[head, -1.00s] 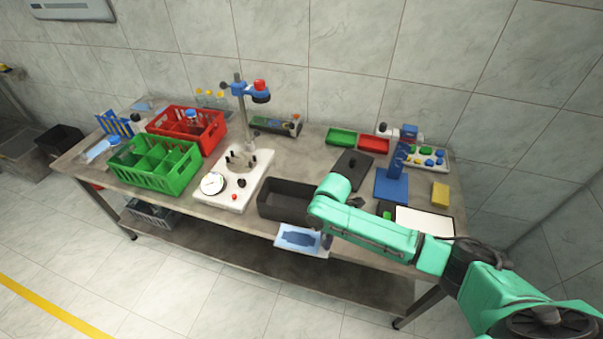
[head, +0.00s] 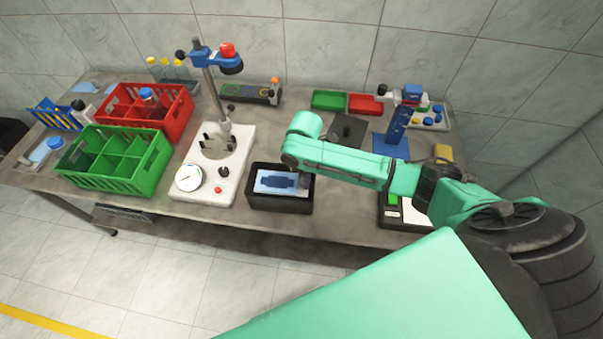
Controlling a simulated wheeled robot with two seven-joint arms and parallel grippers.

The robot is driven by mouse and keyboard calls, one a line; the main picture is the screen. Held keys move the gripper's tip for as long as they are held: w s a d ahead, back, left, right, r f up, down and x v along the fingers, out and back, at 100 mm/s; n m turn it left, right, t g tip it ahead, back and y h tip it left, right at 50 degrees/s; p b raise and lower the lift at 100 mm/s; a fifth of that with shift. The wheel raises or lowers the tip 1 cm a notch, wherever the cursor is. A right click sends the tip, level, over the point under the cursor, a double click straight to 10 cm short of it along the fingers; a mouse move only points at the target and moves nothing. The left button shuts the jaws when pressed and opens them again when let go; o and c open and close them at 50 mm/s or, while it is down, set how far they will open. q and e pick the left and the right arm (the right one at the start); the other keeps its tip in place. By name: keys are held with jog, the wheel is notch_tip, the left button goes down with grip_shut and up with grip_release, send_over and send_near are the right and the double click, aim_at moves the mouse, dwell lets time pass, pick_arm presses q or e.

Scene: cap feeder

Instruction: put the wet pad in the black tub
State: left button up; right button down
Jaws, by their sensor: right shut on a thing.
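The wet pad (head: 268,183), a flat pale sheet with a darker blue shape on it, shows within the outline of the black tub (head: 280,204) at the table's front edge. It looks roughly level. I cannot tell whether it rests on the tub's floor or hangs a little above it. My right gripper (head: 304,180) is at the right side of the tub, shut on the pad's right end. Its fingers are small, dark and partly hidden below my green arm. My left gripper is not in view.
The white press stand (head: 205,187) with a dial is just left of the tub. Green (head: 118,160) and red (head: 148,108) crates stand farther left. A dark plate (head: 348,130) and a blue stand (head: 396,130) are behind my right arm. A scale (head: 392,213) is at right.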

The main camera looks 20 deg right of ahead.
jog(key=f+b, duration=0.1)
jog(key=f, duration=0.1)
jog(key=f+b, duration=0.1)
jog(key=shift+w+f, duration=0.4)
notch_tip(320, 180, down, 4)
jog(key=b, duration=0.4)
jog(key=shift+w+r, duration=0.15)
jog(key=shift+r, duration=0.1)
jog(key=shift+f+b, duration=0.25)
jog(key=shift+b, duration=0.05)
jog(key=shift+f, duration=0.5)
jog(key=shift+c, duration=0.9)
grip_release()
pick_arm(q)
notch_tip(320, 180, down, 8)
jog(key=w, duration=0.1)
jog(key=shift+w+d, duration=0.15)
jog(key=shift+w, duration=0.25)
pick_arm(e)
notch_tip(320, 180, up, 10)
jog(key=p, duration=1.1)
jog(key=shift+r, duration=0.15)
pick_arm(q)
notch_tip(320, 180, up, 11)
